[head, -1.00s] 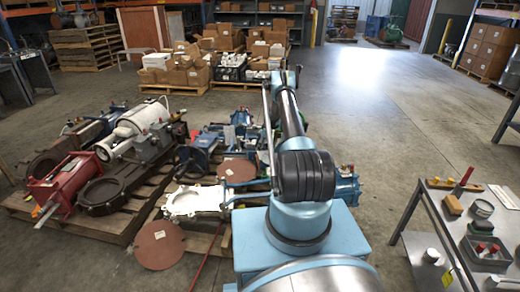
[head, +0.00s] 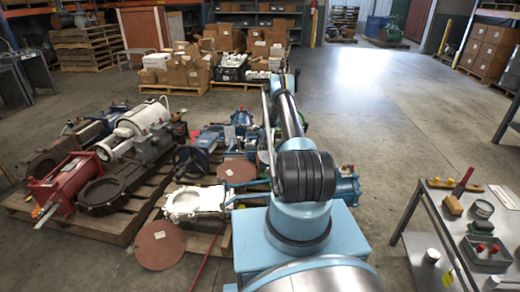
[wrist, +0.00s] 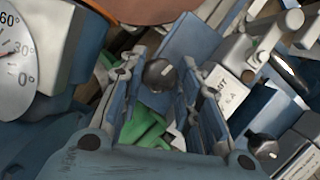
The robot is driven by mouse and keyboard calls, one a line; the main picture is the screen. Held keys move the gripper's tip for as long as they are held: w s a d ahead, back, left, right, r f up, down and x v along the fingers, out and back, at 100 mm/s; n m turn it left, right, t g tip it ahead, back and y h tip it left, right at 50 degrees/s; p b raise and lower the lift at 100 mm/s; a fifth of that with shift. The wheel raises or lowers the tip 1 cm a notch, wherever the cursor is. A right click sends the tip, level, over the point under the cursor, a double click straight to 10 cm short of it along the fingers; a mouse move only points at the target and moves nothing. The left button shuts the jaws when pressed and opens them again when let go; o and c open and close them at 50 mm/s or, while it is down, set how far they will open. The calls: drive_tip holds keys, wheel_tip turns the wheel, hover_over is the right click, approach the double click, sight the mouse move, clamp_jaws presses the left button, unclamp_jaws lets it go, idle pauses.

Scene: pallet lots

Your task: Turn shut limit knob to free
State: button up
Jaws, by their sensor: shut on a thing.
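A dark round knob (wrist: 160,73) with a pale pointer mark sits between the two blue-grey fingers of my gripper (wrist: 163,82) in the wrist view. The gripper is shut on this knob. A second dark knob (wrist: 263,144) with a white mark is at the lower right, apart from the fingers. A white label (wrist: 226,92) is just right of the right finger; its wording cannot be read fully. I cannot tell a knob's setting from any legend here. In the head view my gripper is hidden beyond my arm, among the blue equipment.
A white degree dial (wrist: 15,65) with a red needle is at the left of the wrist view. In the head view, a red actuator (head: 67,186) and other valve gear lie on pallets at left.

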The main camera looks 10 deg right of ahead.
drive_tip(key=o, duration=0.8)
drive_tip(key=shift+s+a, duration=0.1)
drive_tip(key=shift+c, duration=0.2)
drive_tip(key=v, duration=1.1)
drive_tip(key=shift+r, duration=0.4)
